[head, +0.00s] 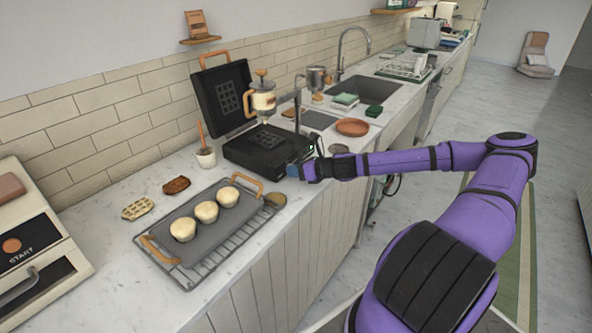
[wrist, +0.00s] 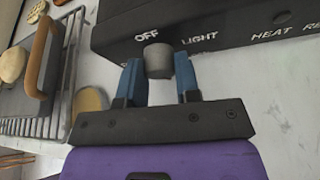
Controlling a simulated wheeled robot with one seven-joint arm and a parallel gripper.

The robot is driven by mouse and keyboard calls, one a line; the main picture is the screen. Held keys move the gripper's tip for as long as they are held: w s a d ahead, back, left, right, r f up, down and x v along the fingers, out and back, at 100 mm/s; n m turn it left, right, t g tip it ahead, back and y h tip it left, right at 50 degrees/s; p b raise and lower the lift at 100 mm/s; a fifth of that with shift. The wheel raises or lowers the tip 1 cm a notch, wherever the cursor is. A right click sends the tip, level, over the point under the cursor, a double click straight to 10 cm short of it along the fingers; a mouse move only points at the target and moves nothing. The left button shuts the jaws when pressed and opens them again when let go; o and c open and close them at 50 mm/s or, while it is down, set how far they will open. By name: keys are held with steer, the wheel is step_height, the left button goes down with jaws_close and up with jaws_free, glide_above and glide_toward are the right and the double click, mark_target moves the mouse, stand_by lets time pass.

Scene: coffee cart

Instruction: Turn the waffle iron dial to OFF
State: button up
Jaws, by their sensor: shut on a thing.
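The black waffle iron (head: 262,150) stands on the counter with its lid (head: 226,95) open. Its front panel (wrist: 240,38) fills the top of the wrist view, with OFF, LIGHT and HEAT in white and a further label cut off at the right edge. The grey dial (wrist: 158,57) sits just below the OFF label. My gripper (wrist: 158,75) is shut on the dial, one blue finger on each side. My gripper (head: 299,168) also shows at the front of the iron in the head view, hiding the dial there. I cannot see a pointer mark on the dial.
A wire rack with a grey tray (head: 213,238) of muffins lies left of the iron. A glass coffee press (head: 263,98) stands near the iron. A terracotta plate (head: 352,127) and the sink (head: 366,89) are to the right. Open floor lies in front of the counter.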

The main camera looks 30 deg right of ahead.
steer(key=n+h, duration=0.2)
steer(key=n, duration=0.1)
steer(key=shift+a+t+h, duration=0.15)
steer(key=shift+t+h, duration=0.15)
steer(key=n+t+h, duration=0.1)
steer(key=n, duration=0.2)
steer(key=shift+s+n+h, duration=0.1)
steer(key=shift+n+h, duration=0.2)
steer(key=shift+h, duration=0.1)
steer(key=shift+a+f, duration=0.1)
stand_by(0.4)
steer(key=o, duration=0.9)
steer(key=v, duration=1)
steer(key=shift+s, duration=0.45)
